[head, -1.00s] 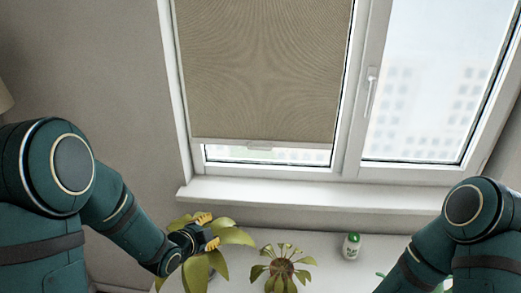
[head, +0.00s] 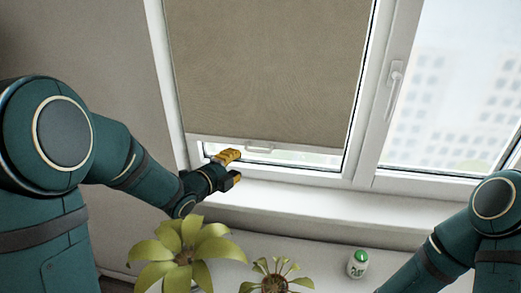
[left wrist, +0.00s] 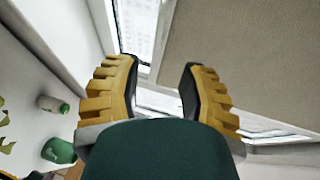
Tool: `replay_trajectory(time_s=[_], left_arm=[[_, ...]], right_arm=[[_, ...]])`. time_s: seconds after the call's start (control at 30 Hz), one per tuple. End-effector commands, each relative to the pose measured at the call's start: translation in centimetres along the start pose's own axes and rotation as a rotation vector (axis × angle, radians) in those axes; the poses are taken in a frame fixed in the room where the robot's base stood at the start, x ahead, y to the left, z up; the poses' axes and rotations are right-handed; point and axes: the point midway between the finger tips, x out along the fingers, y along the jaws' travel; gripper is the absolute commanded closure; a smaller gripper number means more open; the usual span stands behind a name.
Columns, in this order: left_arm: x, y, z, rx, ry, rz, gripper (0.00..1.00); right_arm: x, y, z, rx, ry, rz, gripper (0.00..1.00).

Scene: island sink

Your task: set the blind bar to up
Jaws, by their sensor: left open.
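The beige roller blind (head: 270,65) covers most of the left window pane, and a strip of glass shows below it. The white blind bar (head: 310,151) runs along its lower edge, with a small pull tab (head: 260,149) near its middle. My left gripper (head: 238,167) is open and empty, just left of and slightly below the tab in the head view. In the left wrist view, its yellow-padded fingers (left wrist: 160,76) are spread, with the blind (left wrist: 255,60) beyond to the right. I cannot tell the exact gap to the bar. My right gripper is out of view.
The white sill (head: 300,208) runs under the window. Potted plants (head: 185,250) (head: 272,280) and a white bottle with a green cap (head: 357,264) stand below it. A window handle (head: 393,85) is to the right of the blind.

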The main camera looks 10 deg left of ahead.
Motion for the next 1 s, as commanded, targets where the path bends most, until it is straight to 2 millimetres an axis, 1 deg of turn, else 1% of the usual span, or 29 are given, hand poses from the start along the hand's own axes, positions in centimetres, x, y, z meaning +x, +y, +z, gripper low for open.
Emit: replay_trajectory(time_s=[0.03,0.4,0.6,0.8,1.0], left_arm=[[0.9,0.1,-0.1,0.002,0.003,0.002,0.59],[7.7,0.1,-0.1,0.002,0.002,0.002,0.59],[10.6,0.1,-0.1,0.001,0.002,0.001,0.59],[11.8,0.0,-0.1,0.0,0.001,0.0,0.59],[12.0,0.0,-0.1,-0.001,0.001,0.0,0.59]], right_arm=[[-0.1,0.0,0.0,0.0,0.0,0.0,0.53],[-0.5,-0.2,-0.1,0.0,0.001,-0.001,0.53],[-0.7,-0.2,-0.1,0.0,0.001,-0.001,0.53],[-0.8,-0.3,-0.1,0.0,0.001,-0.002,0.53],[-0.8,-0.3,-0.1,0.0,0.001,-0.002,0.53]])
